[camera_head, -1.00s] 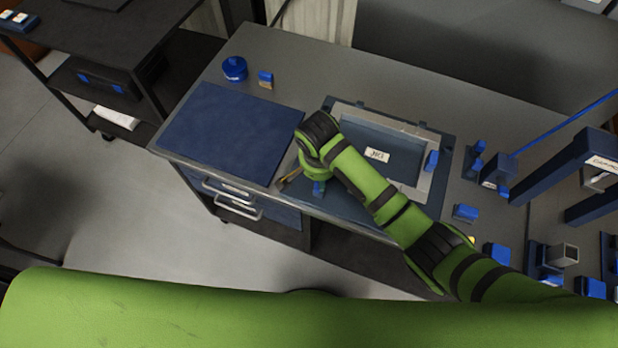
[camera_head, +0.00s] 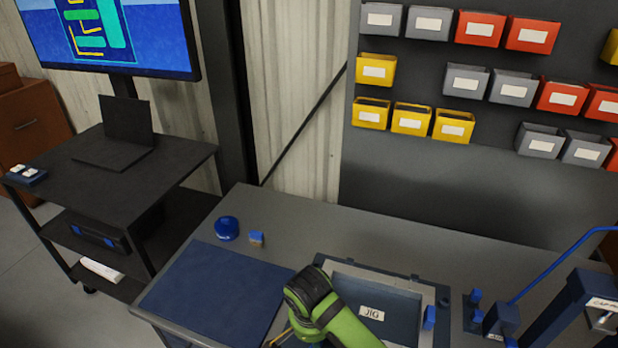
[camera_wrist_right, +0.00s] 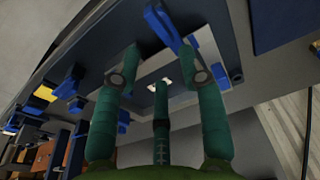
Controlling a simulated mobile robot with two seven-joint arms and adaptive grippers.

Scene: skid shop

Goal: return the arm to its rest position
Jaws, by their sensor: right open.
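My right arm (camera_head: 325,308) is green with black bands and reaches over the left side of the jig at the bottom of the head view. In the head view the gripper itself is mostly cut off by the bottom edge. My left gripper is not in view.
The bench holds a blue mat (camera_head: 215,290), a round blue container (camera_head: 227,228), a small blue-topped block (camera_head: 256,239) and the jig (camera_head: 390,277) with a white label. Blue fixtures (camera_head: 500,320) stand at right. Bins hang behind. A cart (camera_head: 180,165) with a laptop stands left.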

